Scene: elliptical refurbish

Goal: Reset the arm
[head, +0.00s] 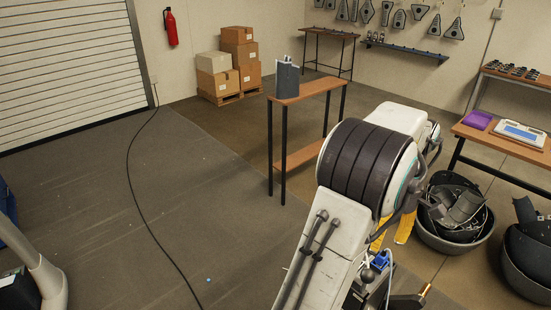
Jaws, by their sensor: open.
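My arm (330,245) rises from the bottom of the head view, right of the middle. Its pale link, with two dark rods along it, leads up to a wide dark ribbed joint (365,165). Another pale part (398,117) shows beyond that joint, with cables at its right side. I cannot make out my gripper or its fingertips; the arm and the clutter behind it hide that area. Nothing is visibly held.
A narrow wooden table (315,88) with a dark container (287,79) stands behind the arm. Tubs of dark parts (458,240) stand close on the right, beside a workbench (520,141). A black cable (131,180) crosses the mostly clear floor at left.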

